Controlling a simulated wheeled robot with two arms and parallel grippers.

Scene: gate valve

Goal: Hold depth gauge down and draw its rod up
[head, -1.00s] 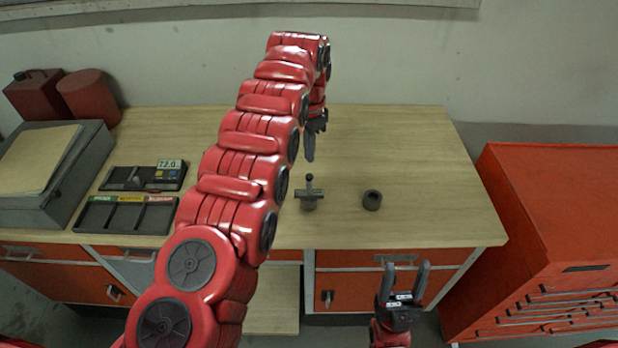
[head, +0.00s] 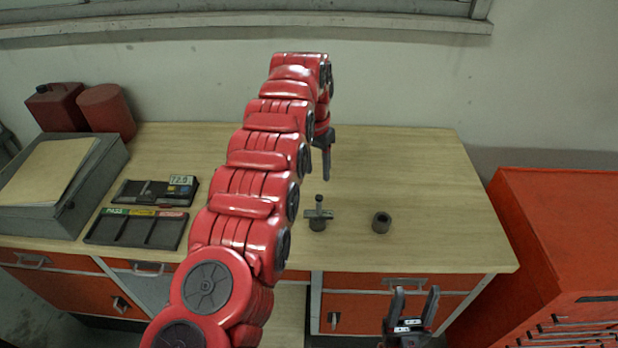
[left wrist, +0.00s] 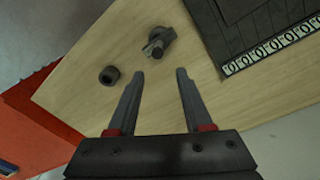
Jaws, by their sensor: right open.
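The depth gauge (head: 318,222) stands upright on the bench, a small dark body with a crossbar and a rod topped by a knob. It also shows in the left wrist view (left wrist: 158,42), beyond my left fingertips. My left gripper (head: 326,160) points down above the bench, behind the gauge and apart from it. In the left wrist view its two fingers (left wrist: 158,72) are spread with nothing between them. My right gripper (head: 415,292) is open and empty, in front of the bench's front edge, fingers pointing up.
A dark hollow cylinder (head: 381,222) stands right of the gauge. A compartment tray (head: 137,230) and a dark instrument case (head: 155,192) lie at left, near a grey sloped box (head: 98,185). A red tool cabinet (head: 570,230) stands at right. The bench's right part is bare.

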